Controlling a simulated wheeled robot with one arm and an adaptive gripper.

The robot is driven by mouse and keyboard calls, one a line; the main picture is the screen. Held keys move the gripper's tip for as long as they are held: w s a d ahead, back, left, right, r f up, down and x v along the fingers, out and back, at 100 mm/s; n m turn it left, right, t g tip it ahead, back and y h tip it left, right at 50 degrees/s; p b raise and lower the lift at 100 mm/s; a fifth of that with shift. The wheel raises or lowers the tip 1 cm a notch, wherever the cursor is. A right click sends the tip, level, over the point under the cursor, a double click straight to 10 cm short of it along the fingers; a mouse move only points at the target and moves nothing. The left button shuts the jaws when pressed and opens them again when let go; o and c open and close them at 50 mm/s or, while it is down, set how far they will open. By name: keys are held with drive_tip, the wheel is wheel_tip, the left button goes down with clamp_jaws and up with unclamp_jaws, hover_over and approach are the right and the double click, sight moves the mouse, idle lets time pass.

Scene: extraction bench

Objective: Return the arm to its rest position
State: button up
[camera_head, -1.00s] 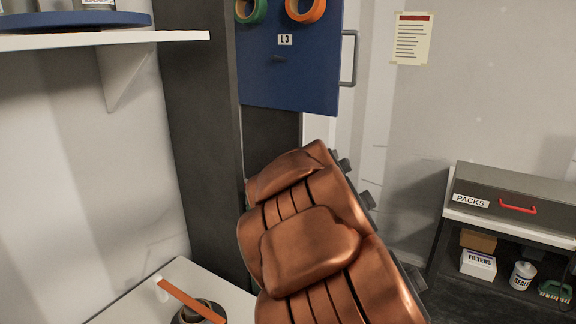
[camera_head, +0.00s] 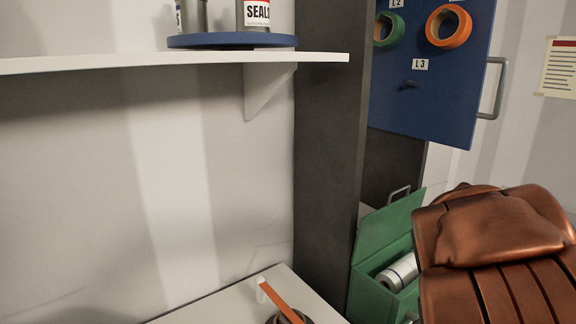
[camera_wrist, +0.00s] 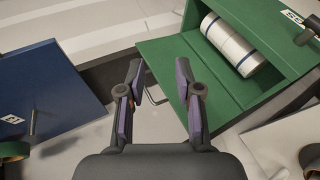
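My copper-coloured arm (camera_head: 495,250) shows at the lower right of the head view, in front of part of an open green case. My gripper is outside the head view. In the wrist view my gripper (camera_wrist: 160,88) is open, with its two purple-padded fingers apart and nothing between them. Beyond the fingertips, the green case (camera_wrist: 172,52) holds a white cylinder with dark blue bands (camera_wrist: 228,45). I cannot tell how far the fingers are from the case.
A blue panel (camera_head: 440,105) with a green ring (camera_head: 388,30) and an orange ring (camera_head: 448,27) hangs beside a dark column (camera_head: 328,150). A white shelf (camera_head: 150,62) bears a blue round tray (camera_head: 230,41) with cans.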

drive_tip(key=s+a+f+m+g+y, duration=0.1)
drive_tip(key=s+a+f+m+g, duration=0.15)
drive_tip(key=s+f+m, duration=0.4)
drive_tip(key=s+a+f+m+g+y, duration=0.1)
drive_tip(key=s+a+f+g, duration=0.15)
drive_tip(key=s, duration=0.75)
drive_tip(key=s+a+f+m+g+y, duration=0.1)
drive_tip(key=s+a+f+g+y, duration=0.1)
drive_tip(key=s+a, duration=0.5)
drive_tip(key=s+a+f+m+g+y, duration=0.2)
drive_tip(key=s+a+f+g, duration=0.3)
drive_tip(key=s, duration=0.9)
drive_tip(key=a+y, duration=0.1)
drive_tip(key=a, duration=0.1)
drive_tip(key=shift+a, duration=0.35)
